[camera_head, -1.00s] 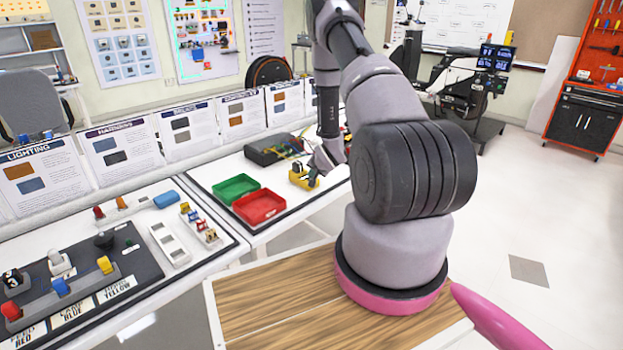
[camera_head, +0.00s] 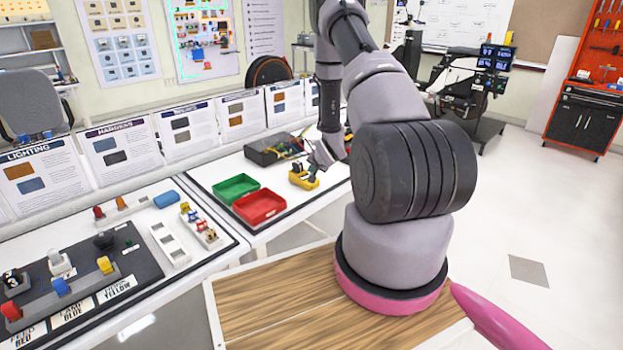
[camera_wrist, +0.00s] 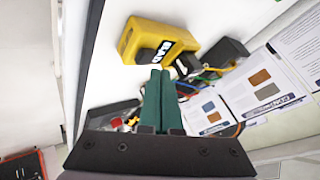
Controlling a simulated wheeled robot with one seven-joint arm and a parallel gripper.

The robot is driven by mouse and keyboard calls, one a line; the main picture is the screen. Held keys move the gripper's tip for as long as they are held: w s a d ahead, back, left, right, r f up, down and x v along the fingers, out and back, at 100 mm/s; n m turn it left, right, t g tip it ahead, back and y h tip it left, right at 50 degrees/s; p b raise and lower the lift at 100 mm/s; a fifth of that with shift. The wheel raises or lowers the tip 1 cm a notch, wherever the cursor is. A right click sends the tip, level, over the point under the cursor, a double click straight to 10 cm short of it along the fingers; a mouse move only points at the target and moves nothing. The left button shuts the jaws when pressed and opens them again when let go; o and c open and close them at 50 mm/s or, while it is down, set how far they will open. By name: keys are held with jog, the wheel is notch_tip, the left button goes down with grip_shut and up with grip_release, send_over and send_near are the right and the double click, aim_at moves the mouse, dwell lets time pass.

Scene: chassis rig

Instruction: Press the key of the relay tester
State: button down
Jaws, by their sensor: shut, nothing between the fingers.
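The yellow relay tester (camera_head: 304,180) stands on the white bench, past the red tray. In the wrist view the yellow tester (camera_wrist: 148,33) is at the top middle, with a white label reading roughly "READ" and dark parts near it. I cannot tell clearly which part is the key. My gripper (camera_wrist: 160,73) is shut and empty, its green fingers together. The fingertips appear just below the label and dark parts in the wrist view; whether they touch cannot be told. In the head view my gripper (camera_head: 318,160) is just above the tester.
A dark box (camera_head: 266,150) with coloured wires lies behind the tester. A green tray (camera_head: 236,188) and a red tray (camera_head: 259,206) are to its left. Upright info cards (camera_head: 186,131) line the bench back. A switch panel (camera_head: 130,262) is at lower left.

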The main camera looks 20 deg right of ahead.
jog(key=shift+r, duration=2.45)
jog(key=shift+r, duration=0.1)
jog(key=s+a+r+n, duration=0.1)
jog(key=s+a+r, duration=0.15)
jog(key=r, duration=0.75)
jog(key=s+a+r+g, duration=0.1)
jog(key=s+a+r, duration=0.15)
jog(key=r, duration=0.75)
jog(key=s+a+r+n, duration=0.15)
jog(key=s+r, duration=0.25)
jog(key=r, duration=0.6)
jog(key=s+a+r+n+y, duration=0.1)
jog(key=s+a+r, duration=0.2)
jog(key=s, duration=0.6)
jog(key=s+a+r+n, duration=0.1)
jog(key=s+a+r, duration=0.3)
jog(key=s+r, duration=0.2)
jog(key=s+a+r+n+g+y, duration=0.1)
jog(key=s+a+r, duration=0.3)
jog(key=s, duration=0.7)
jog(key=shift+s+a+r+y, duration=0.15)
jog(key=shift+s+a+y, duration=0.1)
jog(key=shift+s+y, duration=0.1)
